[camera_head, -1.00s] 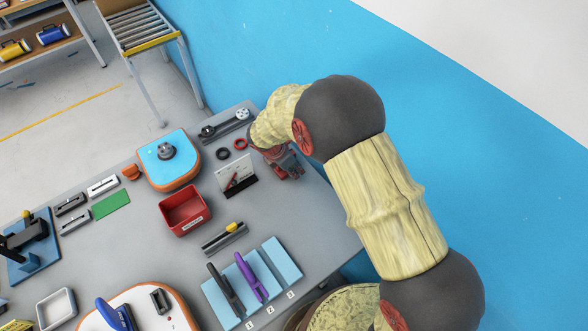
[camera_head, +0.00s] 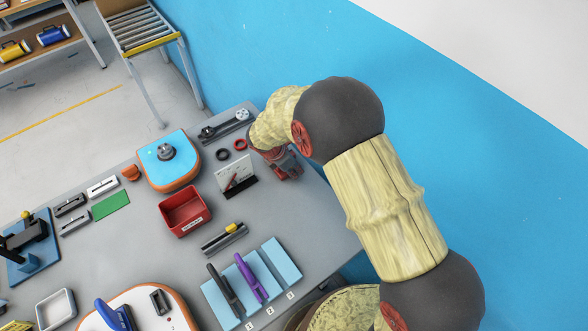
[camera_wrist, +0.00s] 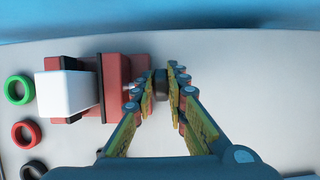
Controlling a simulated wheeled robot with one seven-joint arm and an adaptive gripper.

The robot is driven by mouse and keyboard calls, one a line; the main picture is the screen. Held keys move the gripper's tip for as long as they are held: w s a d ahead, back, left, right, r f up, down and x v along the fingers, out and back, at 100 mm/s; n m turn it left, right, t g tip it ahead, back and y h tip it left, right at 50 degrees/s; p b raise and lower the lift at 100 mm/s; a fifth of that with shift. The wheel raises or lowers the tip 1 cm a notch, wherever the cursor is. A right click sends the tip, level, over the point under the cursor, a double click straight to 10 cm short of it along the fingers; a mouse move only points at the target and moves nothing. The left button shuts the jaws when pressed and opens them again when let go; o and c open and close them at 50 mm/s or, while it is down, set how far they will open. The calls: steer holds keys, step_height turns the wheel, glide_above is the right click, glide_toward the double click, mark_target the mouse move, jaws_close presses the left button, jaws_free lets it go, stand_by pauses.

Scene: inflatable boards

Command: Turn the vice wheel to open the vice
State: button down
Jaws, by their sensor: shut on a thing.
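The red vice (camera_wrist: 115,80) lies left of my gripper in the wrist view. A white block (camera_wrist: 67,92) sits in its jaw area; whether it is clamped I cannot tell. The black vice wheel (camera_wrist: 160,88) is at the vice's right end, between my fingers. My gripper (camera_wrist: 161,76) is shut on the wheel, one finger on each side. In the head view, my gripper (camera_head: 290,168) and the vice are at the table's far right edge, and my arm hides much of them.
A green ring (camera_wrist: 18,90), a red ring (camera_wrist: 26,134) and a black ring (camera_wrist: 34,170) lie left of the vice. A white card stand (camera_head: 235,176), a red bin (camera_head: 185,211) and a blue-topped board (camera_head: 170,158) stand nearby. Grey table lies bare right of the wheel.

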steer(key=shift+a, duration=0.1)
steer(key=b, duration=0.1)
steer(key=t+h+b, duration=0.1)
steer(key=shift+s+a+f+h+b, duration=0.1)
steer(key=shift+a+f+h+b, duration=0.1)
steer(key=shift+h+b, duration=0.1)
steer(key=shift+s+a+f+t+h+b, duration=0.15)
steer(key=shift+t+h+b, duration=0.55)
steer(key=shift+h+b, duration=0.4)
steer(key=t+h+b, duration=0.1)
steer(key=t+h, duration=0.1)
steer(key=h, duration=0.1)
steer(key=t+h+b, duration=0.1)
steer(key=shift+s+a+b, duration=0.15)
steer(key=shift+a+b, duration=0.1)
steer(key=shift+b, duration=0.05)
steer(key=shift+h, duration=0.3)
steer(key=c, duration=2)
jaws_free()
steer(key=shift+c, duration=0.2)
